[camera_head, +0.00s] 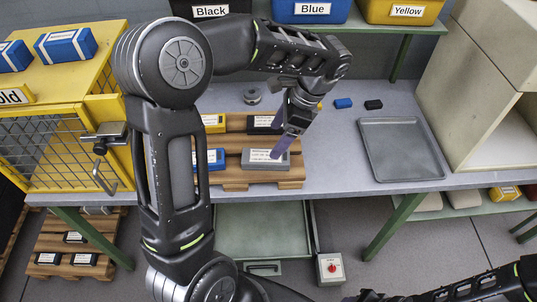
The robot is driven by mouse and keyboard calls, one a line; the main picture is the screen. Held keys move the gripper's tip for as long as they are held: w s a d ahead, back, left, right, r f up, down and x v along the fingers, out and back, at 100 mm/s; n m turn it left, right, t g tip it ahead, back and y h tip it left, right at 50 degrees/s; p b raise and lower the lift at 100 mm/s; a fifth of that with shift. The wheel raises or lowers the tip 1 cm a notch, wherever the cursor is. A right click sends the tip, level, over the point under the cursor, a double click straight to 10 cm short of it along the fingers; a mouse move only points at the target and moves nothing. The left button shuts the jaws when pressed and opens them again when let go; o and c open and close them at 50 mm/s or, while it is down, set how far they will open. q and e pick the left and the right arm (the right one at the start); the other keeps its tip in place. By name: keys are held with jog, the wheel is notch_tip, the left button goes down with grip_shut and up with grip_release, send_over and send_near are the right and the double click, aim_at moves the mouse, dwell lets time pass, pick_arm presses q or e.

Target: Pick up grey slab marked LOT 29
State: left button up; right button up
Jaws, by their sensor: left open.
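A grey slab (254,163) with a white label lies at the front right of a wooden pallet (235,185) on the grey bench. The label's print is too small to read. My left gripper (279,154) is open and points down at the slab, its purple fingers overlapping the slab's right part in the picture. I cannot tell whether they touch it. My right arm comes in at the lower right, and its gripper (368,296) is partly cut off by the bottom edge.
Blue (216,158), yellow (214,123) and black (262,122) slabs share the pallet, partly behind my left arm. An empty grey tray (400,150) lies to the right. A yellow mesh cage (60,150) stands at left.

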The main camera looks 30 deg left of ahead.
aim_at(265, 156)
pick_arm(q)
jog(key=shift+a+f, duration=0.15)
jog(key=shift+f, duration=0.3)
jog(key=shift+x, duration=0.9)
jog(key=shift+s+f+p, duration=0.1)
jog(key=shift+f+p, duration=0.15)
jog(key=shift+p, duration=0.15)
jog(key=p+x, duration=0.1)
jog(key=x, duration=0.3)
jog(key=shift+s+f, duration=0.1)
jog(key=shift+f, duration=0.2)
jog(key=shift+c, duration=0.4)
grip_shut()
